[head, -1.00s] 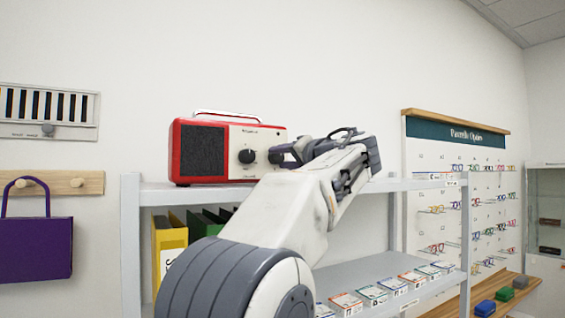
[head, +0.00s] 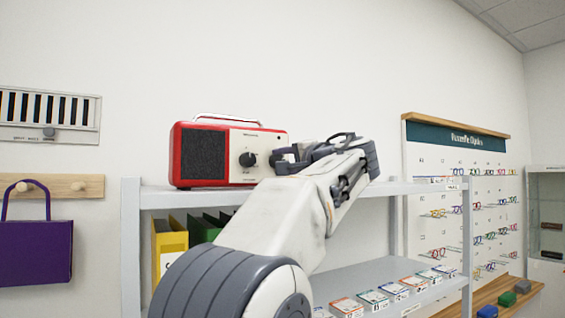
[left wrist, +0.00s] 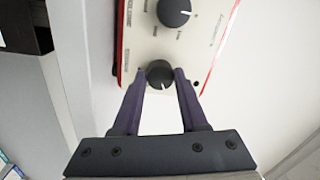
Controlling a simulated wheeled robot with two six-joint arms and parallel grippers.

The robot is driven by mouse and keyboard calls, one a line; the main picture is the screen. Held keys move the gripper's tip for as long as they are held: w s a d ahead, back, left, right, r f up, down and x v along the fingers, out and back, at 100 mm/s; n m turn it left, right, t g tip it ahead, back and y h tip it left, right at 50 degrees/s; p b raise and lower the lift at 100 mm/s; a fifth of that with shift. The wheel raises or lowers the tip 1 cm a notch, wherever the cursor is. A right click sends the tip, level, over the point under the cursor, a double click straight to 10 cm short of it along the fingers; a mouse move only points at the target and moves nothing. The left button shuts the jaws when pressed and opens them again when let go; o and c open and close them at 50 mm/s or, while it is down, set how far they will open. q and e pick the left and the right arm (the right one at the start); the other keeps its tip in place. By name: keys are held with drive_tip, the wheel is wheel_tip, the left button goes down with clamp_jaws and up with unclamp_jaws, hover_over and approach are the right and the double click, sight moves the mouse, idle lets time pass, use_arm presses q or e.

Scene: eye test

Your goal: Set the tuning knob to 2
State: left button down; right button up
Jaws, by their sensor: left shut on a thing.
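A red radio (head: 203,155) with a cream front stands on the top shelf in the head view. Its front has two black knobs: a left one (head: 247,159) and a right one largely hidden by my left gripper (head: 281,157). In the left wrist view, my left gripper (left wrist: 160,78) is shut on the right knob (left wrist: 159,72), one finger on each side. This knob's white mark points down toward the gripper. The other knob (left wrist: 174,12) is clear of the fingers, its mark pointing right. The labels are too small to read, so I cannot tell which knob is for tuning.
The white shelf unit (head: 160,201) holds yellow (head: 168,240) and green binders below and a row of small boxes (head: 373,297). An eyeglasses display board (head: 425,166) stands right. A purple bag (head: 35,252) hangs left. The wall above the radio is clear.

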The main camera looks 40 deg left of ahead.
use_arm(q)
drive_tip(key=shift+c, duration=2.2)
unclamp_jaws()
drive_tip(key=shift+d, duration=0.15)
drive_tip(key=shift+s+d+f+b, duration=0.1)
drive_tip(key=shift+d+b, duration=0.2)
drive_tip(key=shift+d, duration=0.05)
drive_tip(key=b+v, duration=0.3)
drive_tip(key=v, duration=0.6)
drive_tip(key=shift+s+d, duration=0.15)
drive_tip(key=shift+d, duration=0.1)
